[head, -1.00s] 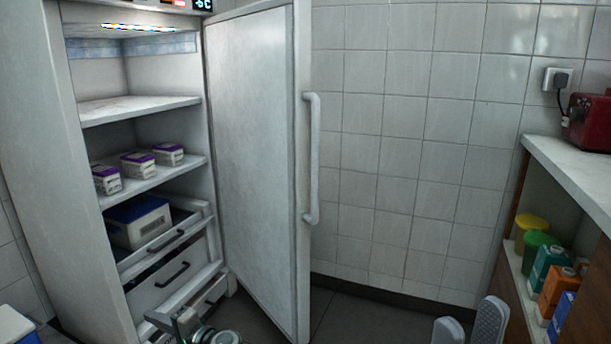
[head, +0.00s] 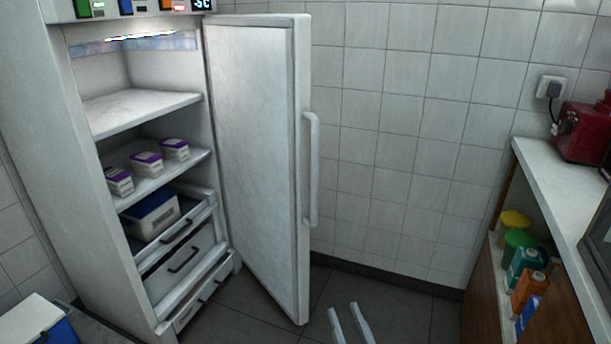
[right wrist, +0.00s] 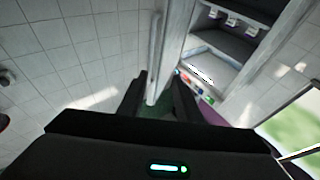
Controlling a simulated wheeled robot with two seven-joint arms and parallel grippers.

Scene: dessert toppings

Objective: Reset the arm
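My right gripper (head: 350,322) shows at the bottom edge of the head view, in front of the floor and just right of the foot of the open fridge door (head: 262,165). Its two fingers stand apart, with nothing between them. In the right wrist view the fingers (right wrist: 160,88) are also apart and empty, with the door's edge and long handle (right wrist: 155,60) in the background. My left gripper is not in view.
The fridge's shelves (head: 140,108) are exposed, with several small purple-topped boxes (head: 147,165) and a blue-lidded container (head: 152,214). A counter (head: 560,185) with a red appliance (head: 585,132) stands at right. A blue and white box (head: 38,322) is at lower left.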

